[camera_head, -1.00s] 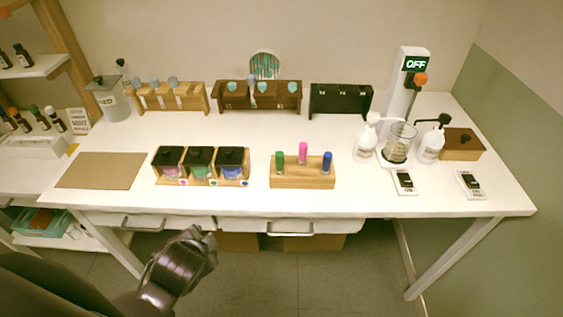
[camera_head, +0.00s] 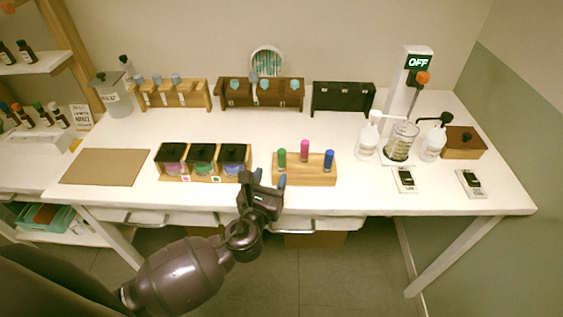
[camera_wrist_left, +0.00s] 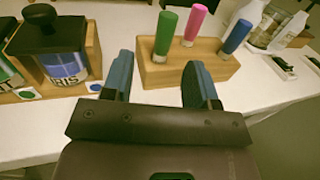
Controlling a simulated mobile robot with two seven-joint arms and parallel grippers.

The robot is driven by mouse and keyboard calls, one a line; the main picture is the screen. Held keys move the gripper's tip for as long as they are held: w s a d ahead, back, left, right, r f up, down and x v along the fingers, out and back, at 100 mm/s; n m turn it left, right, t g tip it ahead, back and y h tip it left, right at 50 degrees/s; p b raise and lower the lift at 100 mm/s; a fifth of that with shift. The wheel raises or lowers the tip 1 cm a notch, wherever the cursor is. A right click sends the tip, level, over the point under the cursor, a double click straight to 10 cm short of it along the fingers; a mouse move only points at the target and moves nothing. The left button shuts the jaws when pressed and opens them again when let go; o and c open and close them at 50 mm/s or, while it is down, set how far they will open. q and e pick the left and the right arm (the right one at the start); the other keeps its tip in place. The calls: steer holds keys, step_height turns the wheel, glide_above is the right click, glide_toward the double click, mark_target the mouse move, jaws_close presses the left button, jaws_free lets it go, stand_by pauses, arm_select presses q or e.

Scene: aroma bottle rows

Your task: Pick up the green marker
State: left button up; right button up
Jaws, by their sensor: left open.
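The green marker (camera_head: 282,158) stands upright at the left end of a light wooden block (camera_head: 310,180), beside a pink marker (camera_head: 304,150) and a blue marker (camera_head: 328,160). In the left wrist view the green marker (camera_wrist_left: 165,33) stands beyond and between the two blue-tipped fingers, apart from them. My left gripper (camera_head: 268,180) is open and empty at the table's front edge, just in front of the block's left end. It also shows in the left wrist view (camera_wrist_left: 158,80). My right gripper is not in view.
A wooden rack with several dark-lidded jars (camera_head: 203,160) stands close to the left of my gripper. A brown mat (camera_head: 105,167) lies farther left. White pump bottles (camera_head: 368,138) and a stirrer stand (camera_head: 407,95) are at the right. The table's middle is clear.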

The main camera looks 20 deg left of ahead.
mark_target(284, 153)
arm_select(q)
steer(key=w, duration=0.4)
steer(key=shift+w, duration=0.1)
steer(key=shift+w+d+f, duration=0.1)
steer(key=shift+w, duration=1.25)
steer(key=shift+w+d+f, duration=0.1)
steer(key=shift+w, duration=1.25)
steer(key=shift+c, duration=0.3)
steer(key=c, duration=0.9)
steer(key=shift+r, duration=0.15)
